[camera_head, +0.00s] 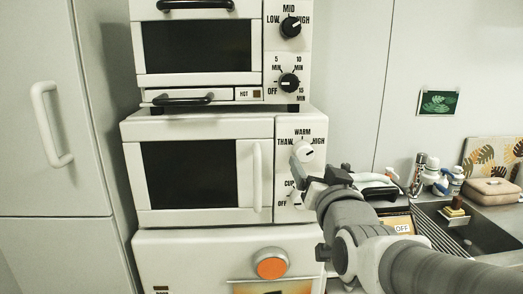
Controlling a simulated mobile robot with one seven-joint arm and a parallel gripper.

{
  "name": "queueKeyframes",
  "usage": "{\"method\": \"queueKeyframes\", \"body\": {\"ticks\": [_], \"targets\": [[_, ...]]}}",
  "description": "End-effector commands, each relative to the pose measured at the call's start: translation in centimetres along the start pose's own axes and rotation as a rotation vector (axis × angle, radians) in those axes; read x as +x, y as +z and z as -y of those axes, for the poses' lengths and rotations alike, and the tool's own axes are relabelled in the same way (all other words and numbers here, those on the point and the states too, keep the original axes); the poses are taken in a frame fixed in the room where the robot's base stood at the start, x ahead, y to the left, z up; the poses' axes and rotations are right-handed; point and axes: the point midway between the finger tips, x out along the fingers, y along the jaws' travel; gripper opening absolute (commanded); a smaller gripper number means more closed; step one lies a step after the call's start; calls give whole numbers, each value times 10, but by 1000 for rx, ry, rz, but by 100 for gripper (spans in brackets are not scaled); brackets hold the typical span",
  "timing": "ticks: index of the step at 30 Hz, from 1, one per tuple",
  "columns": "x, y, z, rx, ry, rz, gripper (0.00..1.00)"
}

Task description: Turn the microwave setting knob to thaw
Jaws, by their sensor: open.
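The white microwave (150,217) is the middle appliance of a stack. Its panel carries the words THAW, WARM and HIGH around the white setting knob (304,151). The knob's lower part is hidden by my gripper, and I cannot tell where its pointer stands. A second white knob (297,197), by the words CUP and OFF, sits lower on the panel and is partly covered. My gripper (299,168) is open, just in front of and below the setting knob. I cannot tell whether it touches the knob.
A toaster oven (198,78) with black knobs stands on the microwave. Below is a white appliance with an orange button (272,264). The microwave door handle (257,176) is left of the panel. A sink (470,232) and bottles (420,172) are at right.

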Motion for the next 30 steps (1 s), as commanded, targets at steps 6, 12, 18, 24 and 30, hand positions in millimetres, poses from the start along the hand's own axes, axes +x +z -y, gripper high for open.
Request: {"method": "queueKeyframes", "body": {"ticks": [6,12,18,24,30], "targets": [[30,0,0,1,1,2,81],[51,0,0,0,1,2,81],[61,0,0,0,0,0,81],[62,0,0,0,0,-1,81],[62,0,0,0,0,0,63]]}}
